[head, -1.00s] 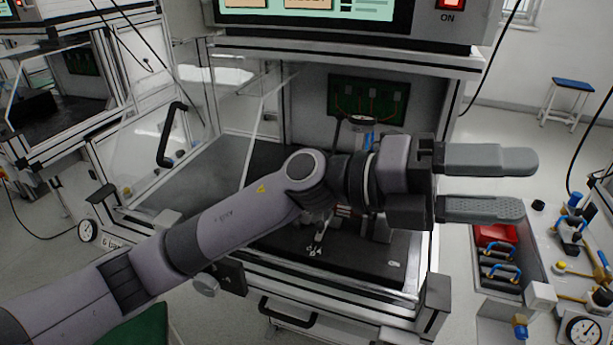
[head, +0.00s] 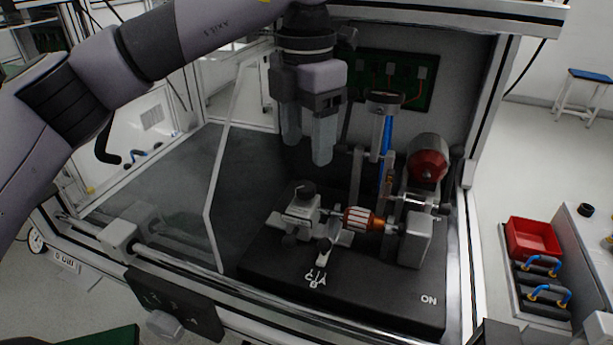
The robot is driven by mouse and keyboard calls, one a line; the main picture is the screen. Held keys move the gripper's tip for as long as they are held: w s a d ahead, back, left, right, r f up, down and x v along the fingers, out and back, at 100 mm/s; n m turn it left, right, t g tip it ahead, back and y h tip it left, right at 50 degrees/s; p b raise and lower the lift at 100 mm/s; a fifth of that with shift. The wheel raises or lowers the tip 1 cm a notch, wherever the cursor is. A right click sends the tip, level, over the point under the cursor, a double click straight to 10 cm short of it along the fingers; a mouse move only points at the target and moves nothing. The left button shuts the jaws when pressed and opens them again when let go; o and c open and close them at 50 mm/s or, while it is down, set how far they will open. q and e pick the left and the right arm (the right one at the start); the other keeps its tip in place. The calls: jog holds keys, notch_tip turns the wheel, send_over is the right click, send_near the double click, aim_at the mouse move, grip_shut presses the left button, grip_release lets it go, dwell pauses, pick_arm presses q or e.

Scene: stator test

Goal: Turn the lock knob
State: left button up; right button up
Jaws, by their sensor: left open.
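Inside the open test cabinet, a dark knob (head: 305,188) sits on top of a grey clamp block (head: 302,213); it looks like the lock knob. A small lever (head: 324,250) stands in front of it, by letters on the black base plate (head: 370,295). A red-and-white striped cylindrical part (head: 362,219) lies on a shaft right of the block. My left gripper (head: 307,140) points down above and behind the knob in the picture, its two fingers apart and empty, not touching anything. My right gripper is not in view.
A red round motor-like part (head: 428,165) and a column with a blue tube (head: 386,135) stand right of the gripper. A tilted clear door panel (head: 225,165) is at left. A round knob (head: 165,325) is on the front panel. A red bin (head: 533,238) is outside, right.

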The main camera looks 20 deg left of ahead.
aim_at(305, 185)
pick_arm(q)
jog(key=shift+w+a+f, duration=0.1)
jog(key=shift+a+f, duration=0.1)
notch_tip(305, 185, down, 7)
jog(key=shift+d+r, duration=0.1)
jog(key=shift+r, duration=0.05)
jog(key=c, duration=1)
